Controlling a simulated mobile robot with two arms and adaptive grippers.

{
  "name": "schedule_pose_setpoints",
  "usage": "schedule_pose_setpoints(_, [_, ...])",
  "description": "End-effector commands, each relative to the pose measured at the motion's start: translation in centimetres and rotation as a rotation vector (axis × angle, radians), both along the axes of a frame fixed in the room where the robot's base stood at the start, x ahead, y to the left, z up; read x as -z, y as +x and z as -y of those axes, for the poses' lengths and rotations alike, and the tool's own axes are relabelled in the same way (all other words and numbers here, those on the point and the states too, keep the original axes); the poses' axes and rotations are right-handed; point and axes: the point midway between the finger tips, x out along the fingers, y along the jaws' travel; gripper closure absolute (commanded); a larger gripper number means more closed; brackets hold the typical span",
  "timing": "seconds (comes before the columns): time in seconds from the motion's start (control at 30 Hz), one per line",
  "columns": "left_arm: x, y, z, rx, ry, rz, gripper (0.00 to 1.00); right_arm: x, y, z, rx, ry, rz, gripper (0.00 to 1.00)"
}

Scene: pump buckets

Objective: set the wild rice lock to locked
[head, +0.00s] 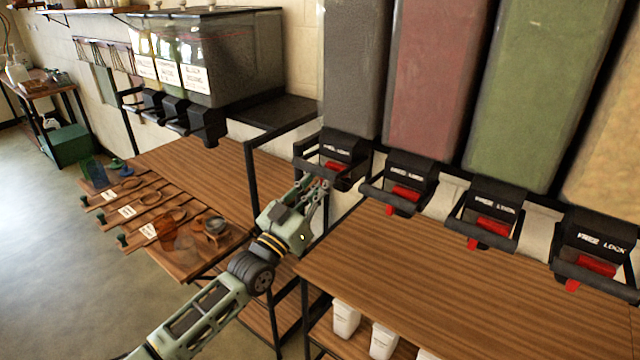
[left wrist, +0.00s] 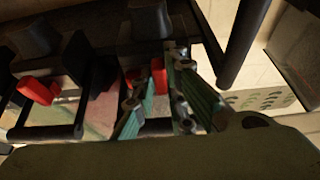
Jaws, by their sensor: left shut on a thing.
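A row of tall dispensers stands above the right table. The leftmost has a dark grey bin (head: 352,70) and a black spout unit (head: 342,146) with a red lock lever (head: 335,166). No label naming wild rice is readable. My left gripper (head: 318,184) reaches up to this spout from the front. In the left wrist view its green fingers (left wrist: 157,70) are on either side of the red lever (left wrist: 158,76), shut on it. The fingers partly hide the lever, so its exact setting is unclear. My right gripper is not in view.
Three more dispensers, with red (head: 430,80), green (head: 525,90) and tan (head: 605,150) bins, continue to the right with red levers and black frames. White containers (head: 346,318) stand below the table. A left table (head: 200,165) holds scoops and cups.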

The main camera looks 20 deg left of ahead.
Motion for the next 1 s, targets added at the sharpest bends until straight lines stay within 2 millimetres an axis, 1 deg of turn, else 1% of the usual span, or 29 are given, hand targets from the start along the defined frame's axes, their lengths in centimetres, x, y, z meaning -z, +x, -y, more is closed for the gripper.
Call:
schedule_pose_setpoints(0.2, [0.0,0.0,0.0,0.000,0.001,0.000,1.00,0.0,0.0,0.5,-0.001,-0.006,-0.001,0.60])
schedule_pose_setpoints(0.5, [0.0,0.0,0.1,0.000,0.001,-0.001,1.00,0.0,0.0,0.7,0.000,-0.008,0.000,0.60])
schedule_pose_setpoints(0.57, [0.0,-0.2,0.4,0.001,0.001,-0.001,1.00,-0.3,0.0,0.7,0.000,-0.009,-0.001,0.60])
schedule_pose_setpoints(0.7, [-0.1,-0.7,2.0,0.001,-0.001,-0.002,1.00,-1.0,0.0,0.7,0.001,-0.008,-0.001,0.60])
schedule_pose_setpoints(0.77, [-0.1,-0.9,2.4,-0.001,-0.001,-0.002,1.00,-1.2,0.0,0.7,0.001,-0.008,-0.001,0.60])
schedule_pose_setpoints(1.0, [0.1,-0.9,2.6,0.001,0.004,-0.001,1.00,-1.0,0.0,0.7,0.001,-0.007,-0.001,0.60])
